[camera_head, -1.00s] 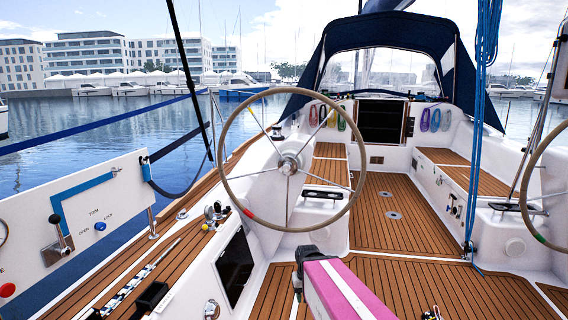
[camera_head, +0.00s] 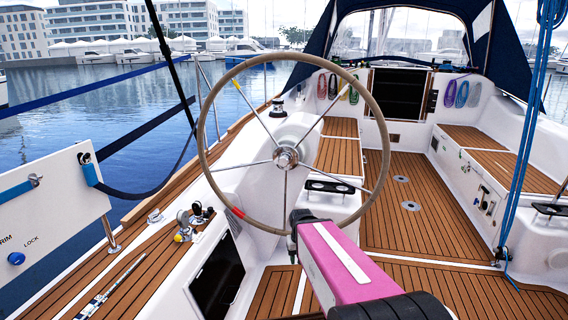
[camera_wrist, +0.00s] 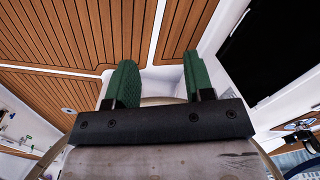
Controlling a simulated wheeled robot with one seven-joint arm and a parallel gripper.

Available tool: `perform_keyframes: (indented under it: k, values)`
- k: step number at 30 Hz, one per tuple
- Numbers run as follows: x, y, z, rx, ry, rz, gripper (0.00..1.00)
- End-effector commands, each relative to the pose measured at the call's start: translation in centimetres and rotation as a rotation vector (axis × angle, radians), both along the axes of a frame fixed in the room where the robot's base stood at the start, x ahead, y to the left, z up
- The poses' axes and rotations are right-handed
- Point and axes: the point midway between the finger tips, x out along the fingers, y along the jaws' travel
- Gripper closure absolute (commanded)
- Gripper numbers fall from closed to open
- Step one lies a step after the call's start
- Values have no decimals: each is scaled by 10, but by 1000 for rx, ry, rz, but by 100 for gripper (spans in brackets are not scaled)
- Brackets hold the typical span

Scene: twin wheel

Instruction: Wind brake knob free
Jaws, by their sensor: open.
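The steering wheel (camera_head: 373,180) stands upright before me, a beige rim with a red band at lower left. Its metal hub (camera_head: 286,157) is at the centre, in front of the white pedestal. A blue knob (camera_head: 16,258) sits on the left panel beside the word LOCK; I cannot tell whether this or the hub fitting is the brake knob. My gripper (camera_wrist: 160,82) shows two green fingers, apart and empty, in the wrist view, with part of the beige rim behind them. In the head view my pink arm reaches below the wheel; its fingertips are hidden.
The white panel (camera_head: 60,215) and a blue strap (camera_head: 140,135) lie at left. Small deck fittings (camera_head: 190,222) sit on the teak side deck. Blue ropes (camera_head: 527,140) hang at right. The teak cockpit floor (camera_head: 405,225) is clear beyond the wheel.

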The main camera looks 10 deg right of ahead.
Motion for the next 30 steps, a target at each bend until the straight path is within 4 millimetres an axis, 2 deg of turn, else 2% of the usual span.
perform_keyframes:
  k: [9,10,12,13,16,20,23,26,30]
  values:
    - [0,0,0,0,0,0,52]
    - [0,0,0,0,0,0,48]
    - [1,1,0,3,-5,-5,26]
    - [3,2,0,7,-12,-12,20]
    - [16,11,2,44,-66,-72,20]
    - [53,34,11,160,-206,-250,20]
    - [89,56,26,306,-335,-451,20]
    - [127,77,48,484,-451,-678,20]
    - [175,96,88,784,-572,-1027,20]
